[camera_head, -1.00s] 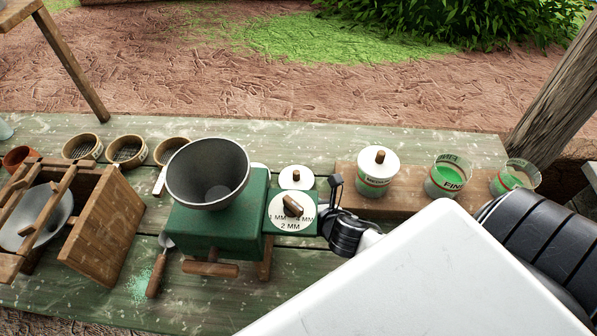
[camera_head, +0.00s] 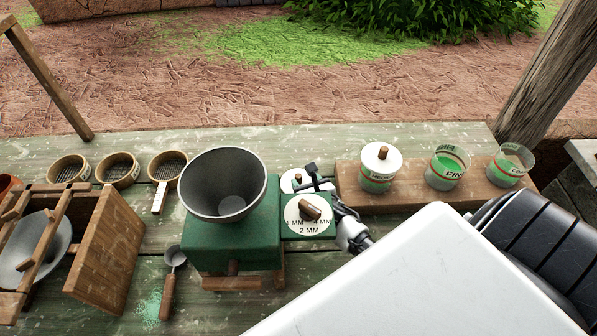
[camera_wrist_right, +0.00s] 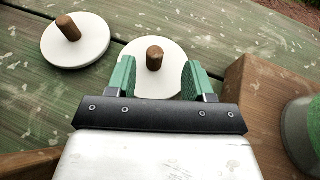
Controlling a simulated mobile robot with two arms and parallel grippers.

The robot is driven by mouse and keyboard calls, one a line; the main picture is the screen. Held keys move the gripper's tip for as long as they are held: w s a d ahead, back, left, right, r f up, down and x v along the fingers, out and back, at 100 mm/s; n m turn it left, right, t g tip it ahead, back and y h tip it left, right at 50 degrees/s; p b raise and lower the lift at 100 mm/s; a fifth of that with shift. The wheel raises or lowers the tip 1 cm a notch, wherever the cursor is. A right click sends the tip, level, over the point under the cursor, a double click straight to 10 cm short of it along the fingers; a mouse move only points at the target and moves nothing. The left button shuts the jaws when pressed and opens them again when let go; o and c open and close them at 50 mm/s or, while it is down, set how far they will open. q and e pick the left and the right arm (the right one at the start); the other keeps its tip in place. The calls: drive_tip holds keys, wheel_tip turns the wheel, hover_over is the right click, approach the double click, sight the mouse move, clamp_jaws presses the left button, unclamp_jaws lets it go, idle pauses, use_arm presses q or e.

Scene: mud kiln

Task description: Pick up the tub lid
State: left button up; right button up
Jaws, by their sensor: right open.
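A white round tub lid (camera_head: 287,183) with a brown wooden knob lies flat on the table behind the grinder. My right gripper (camera_head: 314,179) is open just over its right side and partly hides it. In the right wrist view the fingers of my right gripper (camera_wrist_right: 158,70) stand on either side of this lid's near part (camera_wrist_right: 150,84), with the knob just ahead between them. No grip on the knob shows. A second loose lid (camera_wrist_right: 88,45) lies to the left in that view. A third lid (camera_head: 381,155) sits on a tub (camera_head: 376,184). My left gripper is not in view.
The green grinder (camera_head: 230,240) with its metal hopper (camera_head: 222,185) stands close left of the gripper. A wooden block (camera_head: 410,196) on the right holds the lidded tub and two open tubs (camera_head: 447,168). Several sieves (camera_head: 118,170) stand at the left.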

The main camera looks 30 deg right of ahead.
sight(298, 174)
drive_tip(key=shift+w, duration=0.3)
drive_tip(key=shift+w+f, duration=0.1)
drive_tip(key=shift+w, duration=0.25)
drive_tip(key=x, duration=0.3)
drive_tip(key=shift+w+a+f, duration=0.1)
drive_tip(key=shift+w+a, duration=0.05)
drive_tip(key=shift+w+f, duration=0.2)
drive_tip(key=shift+w, duration=0.2)
clamp_jaws()
drive_tip(key=shift+s, duration=0.1)
drive_tip(key=shift+r, duration=0.15)
